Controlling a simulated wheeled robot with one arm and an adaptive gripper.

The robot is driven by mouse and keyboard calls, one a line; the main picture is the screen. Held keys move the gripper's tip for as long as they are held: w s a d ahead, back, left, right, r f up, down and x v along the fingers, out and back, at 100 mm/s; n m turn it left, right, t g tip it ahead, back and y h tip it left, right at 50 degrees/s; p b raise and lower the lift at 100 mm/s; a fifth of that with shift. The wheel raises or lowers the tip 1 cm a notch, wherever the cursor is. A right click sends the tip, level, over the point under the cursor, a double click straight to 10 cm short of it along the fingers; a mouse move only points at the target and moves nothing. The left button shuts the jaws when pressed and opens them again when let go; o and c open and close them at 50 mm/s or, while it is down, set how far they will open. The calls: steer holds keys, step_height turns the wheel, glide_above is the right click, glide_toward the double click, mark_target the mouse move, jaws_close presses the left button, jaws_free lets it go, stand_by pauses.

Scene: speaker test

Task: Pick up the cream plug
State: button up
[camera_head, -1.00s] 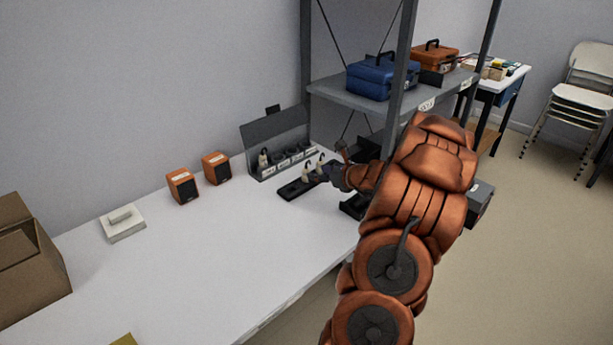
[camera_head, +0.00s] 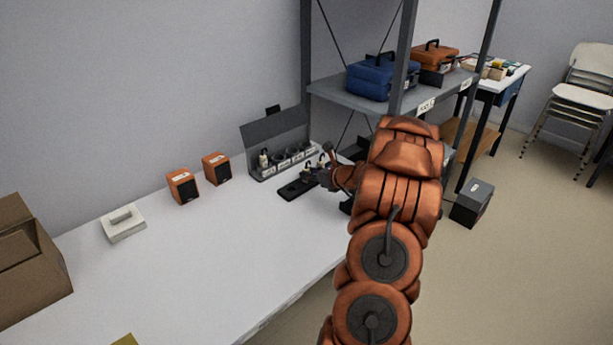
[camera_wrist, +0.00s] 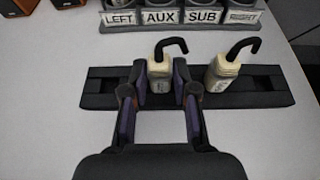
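Two cream plugs with black hooked cables stand in a black holder (camera_wrist: 265,92) on the white table. In the wrist view the left cream plug (camera_wrist: 160,78) is between my gripper's (camera_wrist: 160,88) two purple-padded fingers. The fingers hide its sides, so I cannot tell whether they touch it. The right cream plug (camera_wrist: 222,74) stands just outside my right finger. In the head view my gripper (camera_head: 322,178) is at the holder (camera_head: 293,190) and partly hides the plugs.
Behind the holder is a socket panel (camera_head: 270,130) labelled LEFT, AUX, SUB and RIGHT, with a cream plug (camera_head: 264,159) at its left end. Two orange speakers (camera_head: 183,187) (camera_head: 217,168) stand left of it. A shelf post (camera_head: 402,60) rises near my arm.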

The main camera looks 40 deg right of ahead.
jaws_close()
steer(key=shift+r, duration=0.1)
